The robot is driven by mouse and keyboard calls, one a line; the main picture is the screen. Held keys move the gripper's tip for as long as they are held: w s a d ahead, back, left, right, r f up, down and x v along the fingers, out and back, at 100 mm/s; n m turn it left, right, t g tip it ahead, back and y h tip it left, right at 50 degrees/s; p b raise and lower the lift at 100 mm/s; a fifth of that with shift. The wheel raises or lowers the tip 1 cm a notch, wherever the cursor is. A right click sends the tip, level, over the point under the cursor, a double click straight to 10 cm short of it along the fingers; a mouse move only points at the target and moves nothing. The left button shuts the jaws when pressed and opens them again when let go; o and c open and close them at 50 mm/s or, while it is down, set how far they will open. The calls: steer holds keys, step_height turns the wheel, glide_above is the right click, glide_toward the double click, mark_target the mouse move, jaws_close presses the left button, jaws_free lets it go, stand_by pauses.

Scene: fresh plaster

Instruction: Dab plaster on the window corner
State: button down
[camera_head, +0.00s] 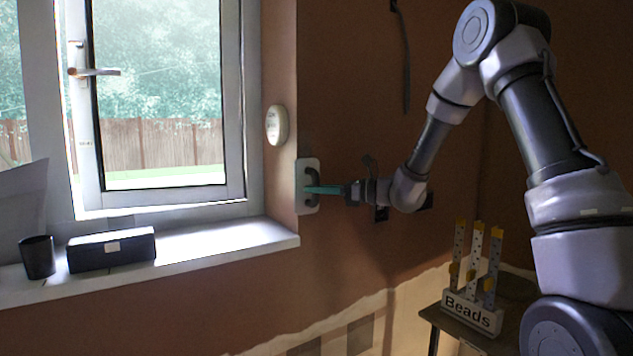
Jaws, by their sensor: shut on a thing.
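The window corner (282,185) is the brown wall edge right of the white-framed window. A pale, rounded plate with a dark handle, apparently a plastering float (307,207), stands upright at this corner, seemingly flat against the wall. My gripper (318,190) comes in from the right, its teal fingers shut on the handle of the float. I cannot tell whether the plate touches the wall. Its wall-facing side is hidden, and no fresh plaster can be made out on it.
A white oval device (277,125) is on the wall just above the float. The sill (220,243) holds a dark box (111,250) and a dark cup (38,257). A "Beads" stand (472,312) is on a small table at lower right. The window is ajar.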

mark_target(317, 207)
steer(key=shift+f, duration=0.5)
steer(key=shift+f, duration=0.15)
steer(key=shift+w+f, duration=0.1)
steer(key=shift+f, duration=1.65)
steer(key=shift+r, duration=4)
steer(key=shift+a+r, duration=0.1)
steer(key=shift+r, duration=3.95)
steer(key=shift+f, duration=8.1)
steer(key=shift+s, duration=0.2)
steer(key=s+d, duration=0.5)
steer(key=s, duration=0.2)
steer(key=shift+s, duration=0.2)
